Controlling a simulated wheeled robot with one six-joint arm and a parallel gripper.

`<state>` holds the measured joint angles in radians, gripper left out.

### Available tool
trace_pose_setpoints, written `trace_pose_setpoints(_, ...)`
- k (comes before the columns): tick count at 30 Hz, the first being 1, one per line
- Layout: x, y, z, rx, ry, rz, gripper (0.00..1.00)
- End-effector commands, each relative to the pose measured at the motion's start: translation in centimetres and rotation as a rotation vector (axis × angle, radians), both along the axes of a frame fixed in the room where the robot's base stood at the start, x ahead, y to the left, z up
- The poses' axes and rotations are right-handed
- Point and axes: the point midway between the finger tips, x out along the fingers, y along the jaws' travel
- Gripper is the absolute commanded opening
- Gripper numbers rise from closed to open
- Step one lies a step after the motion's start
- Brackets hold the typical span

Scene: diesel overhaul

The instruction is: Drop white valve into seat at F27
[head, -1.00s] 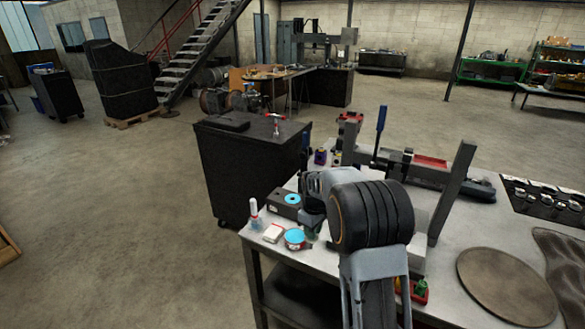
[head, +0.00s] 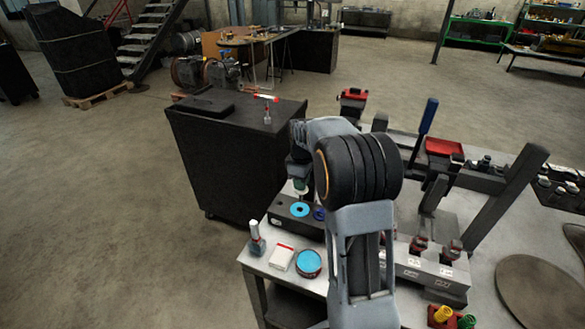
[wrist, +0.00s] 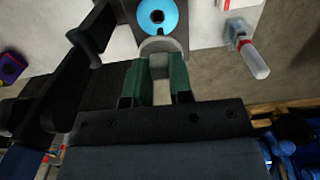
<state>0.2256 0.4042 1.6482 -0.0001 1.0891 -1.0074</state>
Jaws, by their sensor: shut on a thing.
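My gripper (wrist: 157,88) has green fingers and points down over the near-left part of the bench. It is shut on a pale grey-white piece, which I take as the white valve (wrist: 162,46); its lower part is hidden. A bright blue ring (wrist: 157,14) with a dark centre hole lies just beyond the valve in the wrist view. In the head view the same blue ring (head: 299,209) is on top of a dark block (head: 284,221), close below my gripper (head: 300,187). I cannot read any F27 mark.
A clear bottle (head: 256,240), a white-and-red box (head: 282,258) and a round tin with a blue top (head: 308,262) stand at the bench's left edge. A labelled metal block (head: 432,272) is on the right. A black cabinet (head: 225,150) stands behind the bench.

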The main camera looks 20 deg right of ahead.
Motion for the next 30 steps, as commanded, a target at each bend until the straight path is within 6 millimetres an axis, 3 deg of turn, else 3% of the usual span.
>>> trace_pose_setpoints(11,0.0,-0.1,-0.8,0.0,0.0,-0.003,0.0)
trace_pose_setpoints(25,0.0,0.0,-3.7,0.0,0.0,0.0,0.0)
trace_pose_setpoints(30,0.0,0.0,-3.3,-0.001,-0.001,0.0,0.0)
